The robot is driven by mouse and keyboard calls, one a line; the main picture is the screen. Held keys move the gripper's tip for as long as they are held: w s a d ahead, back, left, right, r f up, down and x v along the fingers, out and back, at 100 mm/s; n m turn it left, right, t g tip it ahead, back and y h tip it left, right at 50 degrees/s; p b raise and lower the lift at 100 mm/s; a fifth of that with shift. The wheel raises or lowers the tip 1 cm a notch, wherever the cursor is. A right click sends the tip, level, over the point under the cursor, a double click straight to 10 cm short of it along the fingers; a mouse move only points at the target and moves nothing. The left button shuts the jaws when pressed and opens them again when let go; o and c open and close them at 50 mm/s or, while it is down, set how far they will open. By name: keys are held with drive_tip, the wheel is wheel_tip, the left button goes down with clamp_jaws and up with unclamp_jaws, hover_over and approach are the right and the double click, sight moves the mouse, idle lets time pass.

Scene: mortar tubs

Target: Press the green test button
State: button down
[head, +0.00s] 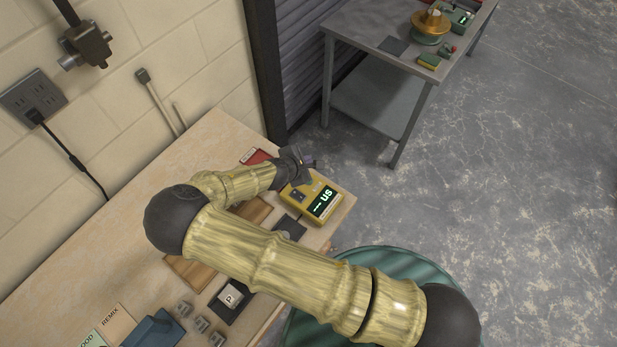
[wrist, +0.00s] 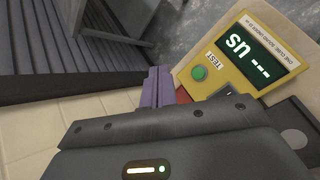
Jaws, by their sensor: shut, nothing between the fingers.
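The yellow tester (head: 325,218) sits near the far right corner of the wooden bench, its dark screen (head: 324,202) lit with dashes and "us". It also shows in the wrist view (wrist: 233,80), at upper right. There the round green test button (wrist: 199,73) lies beside the word TEST, below the screen. My gripper (head: 307,164) is over the tester's back edge in the head view and hides the button there. In the wrist view its purple fingertips (wrist: 158,84) are shut and empty, left of the button. A visible gap separates them from it in the picture; their height above it is unclear.
A red card (head: 256,156) lies behind the tester and a dark pad (head: 291,227) in front. A dark tray (head: 235,311) holds a cube marked P. A ribbed green tub (head: 430,262) stands beside the bench. A grey metal table (head: 360,35) stands farther back.

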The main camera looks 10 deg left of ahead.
drive_tip(key=shift+f+b, duration=3.15)
drive_tip(key=shift+f, duration=1.25)
drive_tip(key=shift+f+b, duration=0.35)
drive_tip(key=shift+f, duration=0.1)
drive_tip(key=shift+f+b, duration=0.35)
drive_tip(key=shift+f, duration=0.1)
drive_tip(key=shift+r, duration=0.1)
drive_tip(key=shift+r+p, duration=0.6)
drive_tip(key=shift+r, duration=0.2)
drive_tip(key=shift+r+p, duration=1.7)
drive_tip(key=shift+r, duration=0.85)
